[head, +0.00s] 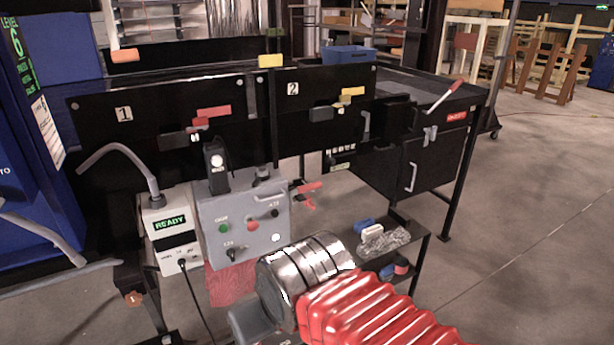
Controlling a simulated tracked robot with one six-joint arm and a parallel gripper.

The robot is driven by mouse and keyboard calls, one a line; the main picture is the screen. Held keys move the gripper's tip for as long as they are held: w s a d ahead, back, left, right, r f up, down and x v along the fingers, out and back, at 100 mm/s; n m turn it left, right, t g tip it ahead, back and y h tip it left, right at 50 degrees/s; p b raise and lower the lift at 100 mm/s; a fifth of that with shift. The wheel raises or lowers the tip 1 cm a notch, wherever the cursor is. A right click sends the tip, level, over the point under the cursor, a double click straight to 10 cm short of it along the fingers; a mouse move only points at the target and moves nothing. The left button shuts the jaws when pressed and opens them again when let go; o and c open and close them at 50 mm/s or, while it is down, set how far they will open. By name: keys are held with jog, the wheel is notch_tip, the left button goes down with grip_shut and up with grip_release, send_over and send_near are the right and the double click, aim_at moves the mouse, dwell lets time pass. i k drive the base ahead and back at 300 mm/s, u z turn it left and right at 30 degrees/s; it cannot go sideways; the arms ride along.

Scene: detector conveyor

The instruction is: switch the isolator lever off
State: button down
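A grey control box (245,222) stands at the middle left, with green and red buttons and black knobs on its front. A red lever-like handle (307,187) sticks out from its right side, with another small red part just below it. This may be the isolator lever; its on or off position is too small to read. A second lever (445,96), with a pale shaft and red grip, is tilted up to the right on the black bench at the right. My arm, with red bellows and a metal cylinder, lies below the box.
A white unit reading READY (170,224) stands left of the box, with a grey hose and a black cable. Black panels 1 (125,113) and 2 (293,88) run behind. A low black shelf (413,243) holds small items. The floor at right is clear.

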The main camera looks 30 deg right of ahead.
aim_at(303, 189)
jog(key=z, duration=0.05)
jog(key=i, duration=1)
jog(key=u, duration=0.05)
